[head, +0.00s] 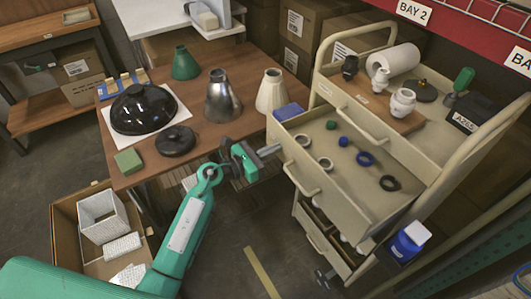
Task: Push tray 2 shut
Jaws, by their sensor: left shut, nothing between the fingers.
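A cream metal cart (443,163) stands at the right with several drawers. One drawer (345,203) is pulled out towards the left, and rings and small round parts lie in it. No tray number is readable, so I cannot tell for certain that this is tray 2. Its front carries a bar handle (302,184). My left gripper (268,151) is shut and empty, beside the far left corner of the open drawer; I cannot tell whether it touches. Its green arm comes in from the lower left. My right gripper is not in view.
A lower drawer (318,241) also shows contents. A wooden table (208,128) at the left holds lamp shades and a black dome (144,107). A cardboard box (67,219) stands on the floor. A blue-and-white bottle (407,241) is at the cart's near side.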

